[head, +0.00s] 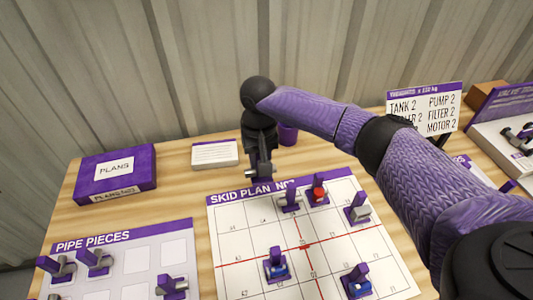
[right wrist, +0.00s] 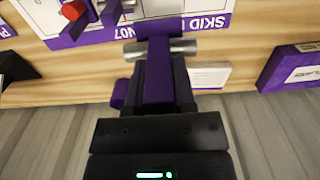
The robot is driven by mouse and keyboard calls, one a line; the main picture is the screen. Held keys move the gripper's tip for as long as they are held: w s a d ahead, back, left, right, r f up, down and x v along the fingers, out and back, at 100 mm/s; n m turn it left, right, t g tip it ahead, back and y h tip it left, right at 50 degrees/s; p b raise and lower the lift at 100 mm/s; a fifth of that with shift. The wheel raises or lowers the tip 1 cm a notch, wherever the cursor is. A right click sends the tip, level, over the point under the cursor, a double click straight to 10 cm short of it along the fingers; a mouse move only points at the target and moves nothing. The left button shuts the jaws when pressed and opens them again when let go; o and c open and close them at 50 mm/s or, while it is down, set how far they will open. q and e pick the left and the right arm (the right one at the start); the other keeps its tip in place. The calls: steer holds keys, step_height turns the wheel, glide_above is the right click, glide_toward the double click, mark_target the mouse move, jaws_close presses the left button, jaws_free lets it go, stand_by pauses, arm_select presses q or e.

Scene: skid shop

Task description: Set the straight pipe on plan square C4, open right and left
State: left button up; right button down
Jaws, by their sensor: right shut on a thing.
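My right gripper (head: 260,150) reaches in over the back of the table and points down. In the right wrist view it is shut (right wrist: 162,85) on the purple upright grip of a straight silver pipe (right wrist: 182,47). The pipe lies across beyond the fingertips; it also shows in the head view (head: 262,169). The held piece is near the top edge of the skid plan (head: 232,240), by its title strip; its height is hard to tell. The plan's square labels are too small to read surely, so I cannot pick out C4. My left gripper is not in view.
Several pieces stand on the plan: a grey pipe (head: 290,199), a red-topped piece (head: 318,193), a grey-topped one (head: 359,211) and blue ones (head: 276,268). The plan's left squares are empty.

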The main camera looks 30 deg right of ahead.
steer(key=shift+f, duration=0.15)
steer(key=f+b, duration=0.2)
steer(key=b, duration=0.1)
steer(key=f+b, duration=0.1)
steer(key=b, duration=0.1)
steer(key=shift+a+f, duration=0.25)
steer(key=shift+f, duration=0.85)
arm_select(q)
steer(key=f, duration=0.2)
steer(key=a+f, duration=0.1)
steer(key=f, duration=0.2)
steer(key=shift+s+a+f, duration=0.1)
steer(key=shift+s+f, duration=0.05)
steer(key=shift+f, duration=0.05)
arm_select(e)
steer(key=shift+r+p, duration=0.2)
steer(key=shift+p, duration=0.1)
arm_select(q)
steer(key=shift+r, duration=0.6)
arm_select(e)
steer(key=shift+f, duration=0.15)
